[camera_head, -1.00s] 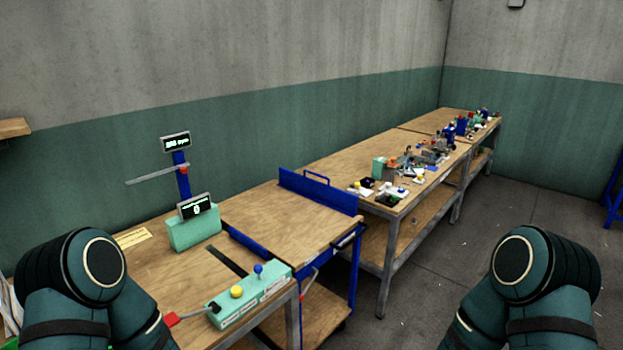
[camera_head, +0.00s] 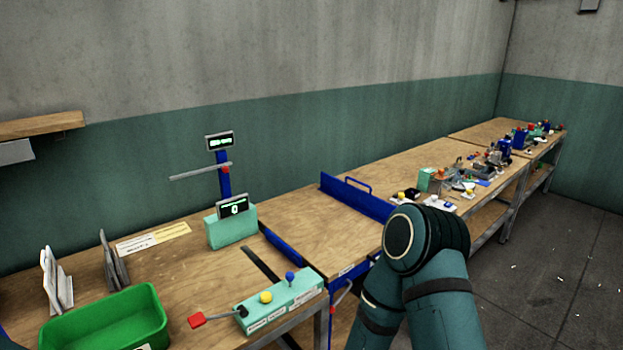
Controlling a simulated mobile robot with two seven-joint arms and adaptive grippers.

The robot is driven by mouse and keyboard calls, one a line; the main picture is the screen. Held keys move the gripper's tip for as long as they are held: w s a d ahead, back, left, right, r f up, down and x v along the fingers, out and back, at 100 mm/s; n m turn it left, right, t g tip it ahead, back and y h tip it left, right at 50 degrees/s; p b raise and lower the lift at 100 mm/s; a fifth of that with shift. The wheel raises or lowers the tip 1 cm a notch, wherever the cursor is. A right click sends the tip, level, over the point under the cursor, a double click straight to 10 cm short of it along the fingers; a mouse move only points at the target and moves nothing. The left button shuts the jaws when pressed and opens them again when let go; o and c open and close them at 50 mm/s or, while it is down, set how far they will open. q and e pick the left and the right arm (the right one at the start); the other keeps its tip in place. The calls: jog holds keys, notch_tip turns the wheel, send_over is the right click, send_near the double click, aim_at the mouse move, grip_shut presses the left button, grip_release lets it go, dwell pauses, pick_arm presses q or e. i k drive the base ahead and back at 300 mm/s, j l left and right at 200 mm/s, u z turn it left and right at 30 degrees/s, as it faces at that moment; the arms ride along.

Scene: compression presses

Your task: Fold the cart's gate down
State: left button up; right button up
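The cart (camera_head: 312,222) has a wooden top and stands between the near workbench and the long bench behind it. Its blue gate (camera_head: 352,197) stands upright along the cart's far edge, with a blue handle loop on top. My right arm's dark green links cover the gate's right end and part of the cart's front. Neither gripper shows in the head view.
The near bench holds a green control box (camera_head: 281,301) with yellow and blue knobs, a display stand (camera_head: 231,229), a green bin (camera_head: 106,322) and metal brackets (camera_head: 57,280). The long bench (camera_head: 388,175) carries many small parts. Grey floor (camera_head: 560,270) is open at right.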

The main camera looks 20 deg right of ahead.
aim_at(382, 209)
jog(key=i+l+u, duration=0.1)
jog(key=l+u, duration=0.55)
jog(key=l, duration=0.2)
jog(key=l+u, duration=0.35)
jog(key=l, duration=0.65)
jog(key=l+u, duration=0.1)
jog(key=l, duration=0.9)
